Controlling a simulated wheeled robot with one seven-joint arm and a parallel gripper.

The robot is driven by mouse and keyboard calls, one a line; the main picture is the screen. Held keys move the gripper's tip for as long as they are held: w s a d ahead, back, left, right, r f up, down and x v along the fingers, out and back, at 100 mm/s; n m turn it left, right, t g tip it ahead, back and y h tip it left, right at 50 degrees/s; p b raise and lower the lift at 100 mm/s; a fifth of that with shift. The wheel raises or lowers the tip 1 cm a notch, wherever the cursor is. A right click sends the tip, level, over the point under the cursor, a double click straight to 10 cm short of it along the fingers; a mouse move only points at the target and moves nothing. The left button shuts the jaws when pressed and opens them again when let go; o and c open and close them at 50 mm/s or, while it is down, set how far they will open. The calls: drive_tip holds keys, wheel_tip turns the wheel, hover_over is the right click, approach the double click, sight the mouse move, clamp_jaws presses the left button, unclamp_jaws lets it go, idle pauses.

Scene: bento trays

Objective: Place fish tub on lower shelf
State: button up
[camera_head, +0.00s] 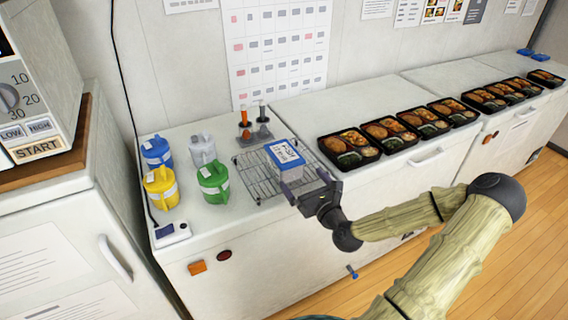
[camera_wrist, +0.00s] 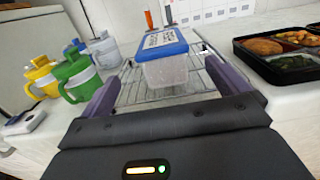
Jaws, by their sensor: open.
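The fish tub (camera_head: 287,160) is a clear box with a blue lid and a white label. It stands upright on a wire rack (camera_head: 246,167) on the white counter. My gripper (camera_head: 305,184) is open at the front of the tub. In the wrist view the tub (camera_wrist: 166,68) shows ahead, between the lines of the two fingers of my gripper (camera_wrist: 160,90), with a gap on both sides. The lower shelf cannot be made out in either view.
Blue, white, yellow and green jugs (camera_head: 213,182) stand left of the rack. Several black bento trays (camera_head: 348,146) line the counter to the right. A microwave-like appliance (camera_head: 38,90) is at far left.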

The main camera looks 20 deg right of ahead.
sight(286, 155)
drive_tip(key=w, duration=0.6)
drive_tip(key=shift+w+a+p, duration=0.1)
drive_tip(key=shift+w+p, duration=0.25)
drive_tip(key=shift+p, duration=0.05)
drive_tip(key=shift+w+r+p, duration=0.15)
drive_tip(key=shift+w+p, duration=0.45)
drive_tip(key=shift+w, duration=2)
drive_tip(key=c, duration=1.3)
drive_tip(key=shift+r, duration=0.15)
